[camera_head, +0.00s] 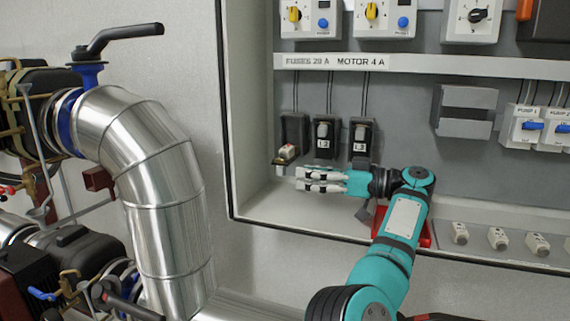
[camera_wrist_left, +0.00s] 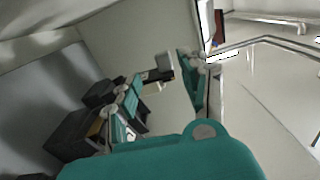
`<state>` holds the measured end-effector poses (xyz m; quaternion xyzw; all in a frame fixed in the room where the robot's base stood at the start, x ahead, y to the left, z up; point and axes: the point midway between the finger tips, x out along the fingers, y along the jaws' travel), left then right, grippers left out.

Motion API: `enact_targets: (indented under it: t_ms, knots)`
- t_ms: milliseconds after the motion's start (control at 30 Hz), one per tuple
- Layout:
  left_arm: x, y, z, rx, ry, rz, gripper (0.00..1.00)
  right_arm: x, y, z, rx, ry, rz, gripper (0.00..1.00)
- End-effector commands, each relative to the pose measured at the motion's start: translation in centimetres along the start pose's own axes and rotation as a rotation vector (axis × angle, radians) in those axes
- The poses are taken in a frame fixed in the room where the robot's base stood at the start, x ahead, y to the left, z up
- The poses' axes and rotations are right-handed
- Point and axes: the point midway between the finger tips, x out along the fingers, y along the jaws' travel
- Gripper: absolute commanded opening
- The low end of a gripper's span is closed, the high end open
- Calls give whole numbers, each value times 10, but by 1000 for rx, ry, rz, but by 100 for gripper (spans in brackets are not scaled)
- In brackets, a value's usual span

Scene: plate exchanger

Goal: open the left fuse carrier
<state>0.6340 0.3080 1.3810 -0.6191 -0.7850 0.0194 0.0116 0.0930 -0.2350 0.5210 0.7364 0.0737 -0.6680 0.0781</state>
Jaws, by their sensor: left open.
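Three black fuse holders stand in a row on the cabinet's back panel. The left fuse carrier (camera_head: 287,153) is swung out and down from its holder (camera_head: 294,128), with a pale top showing. The middle carrier (camera_head: 324,136) and the right carrier (camera_head: 360,137) sit upright in their holders, with white labels. My left gripper (camera_head: 299,180) is open and empty, its fingers pointing left just below the left carrier. In the left wrist view a small grey and dark piece (camera_wrist_left: 158,72), probably the left carrier, shows between the teal fingers. My right gripper is out of view.
The cabinet's left wall (camera_head: 243,120) and lower front edge (camera_head: 300,231) lie close to my left gripper. Several loose fuses (camera_head: 498,238) stand on the cabinet floor at right. A red object (camera_head: 425,236) is partly hidden behind my arm. A silver pipe (camera_head: 160,190) stands outside at left.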

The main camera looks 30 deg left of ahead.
Motion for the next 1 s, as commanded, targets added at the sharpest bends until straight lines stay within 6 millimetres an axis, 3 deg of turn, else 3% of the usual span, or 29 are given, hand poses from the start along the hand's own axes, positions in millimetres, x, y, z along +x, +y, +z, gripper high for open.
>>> enact_targets:
  t_ms: [400,800,1000]
  knots:
    - [60,-1,-4,-6,5,-4,44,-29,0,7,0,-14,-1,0]
    - [70,0,-2,-8,7,-1,44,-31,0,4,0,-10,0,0]
    - [70,0,-2,-8,7,-1,21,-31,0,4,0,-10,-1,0]
